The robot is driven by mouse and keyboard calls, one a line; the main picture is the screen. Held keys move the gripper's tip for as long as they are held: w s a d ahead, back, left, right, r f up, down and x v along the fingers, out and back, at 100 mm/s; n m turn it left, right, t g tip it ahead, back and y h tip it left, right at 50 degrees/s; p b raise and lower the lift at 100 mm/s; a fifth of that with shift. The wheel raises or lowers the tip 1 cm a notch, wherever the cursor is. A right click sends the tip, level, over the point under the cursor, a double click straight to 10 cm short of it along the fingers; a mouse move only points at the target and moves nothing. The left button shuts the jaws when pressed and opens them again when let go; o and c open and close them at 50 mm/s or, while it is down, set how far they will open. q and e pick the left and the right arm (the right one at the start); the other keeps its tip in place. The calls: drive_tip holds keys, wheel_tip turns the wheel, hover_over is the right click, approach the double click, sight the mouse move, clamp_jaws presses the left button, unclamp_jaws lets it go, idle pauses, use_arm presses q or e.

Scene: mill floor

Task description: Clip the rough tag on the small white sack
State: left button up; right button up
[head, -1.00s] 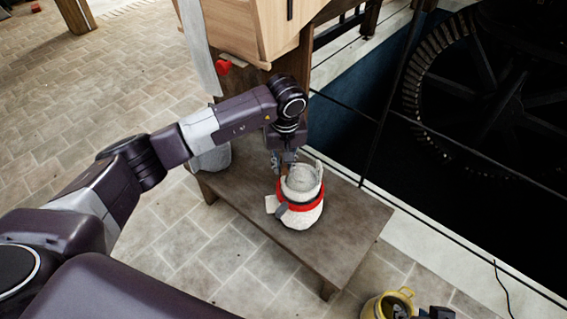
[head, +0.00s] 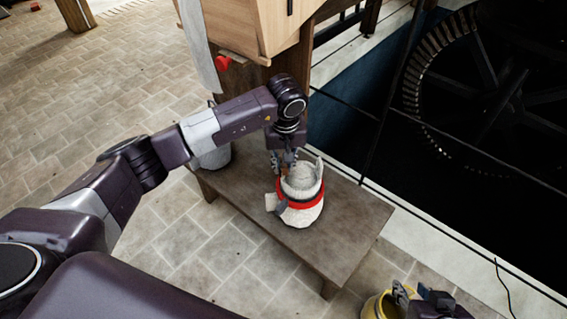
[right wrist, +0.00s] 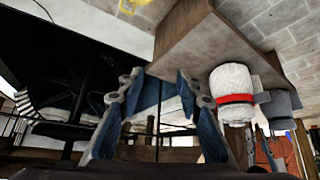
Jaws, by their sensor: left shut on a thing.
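The small white sack (head: 301,214) stands upright on a low wooden bench in the head view, with a red band around it. A pale tag (head: 271,202) and a grey piece stick out at its left side. The sack also shows in the right wrist view (right wrist: 232,80). My left gripper (head: 284,170) is at the sack's upper left rim, shut on a small brown thing mostly hidden by the fingers. Whether that thing touches the sack I cannot tell. My right gripper (right wrist: 153,84) is open and empty, away from the sack; it is at the lower right of the head view (head: 415,292).
The bench (head: 345,225) has bare room right of the sack. A grey sack (head: 214,158) stands behind my left arm. A yellow pot (head: 374,306) is on the floor beside my right gripper. A dark pit with a large gear wheel (head: 480,65) lies at right.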

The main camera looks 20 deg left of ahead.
drive_tip(key=shift+w+r, duration=0.25)
drive_tip(key=shift+w, duration=0.15)
drive_tip(key=shift+w+r, duration=0.15)
drive_tip(key=shift+w, duration=0.1)
idle(0.4)
drive_tip(key=shift+a, duration=0.1)
idle(0.5)
drive_tip(key=shift+w+a+r+t, duration=0.1)
drive_tip(key=shift+w+r+t, duration=0.15)
drive_tip(key=shift+t, duration=0.15)
drive_tip(key=shift+w+a, duration=0.1)
drive_tip(key=shift+w, duration=0.05)
use_arm(q)
drive_tip(key=shift+f, duration=0.1)
idle(0.4)
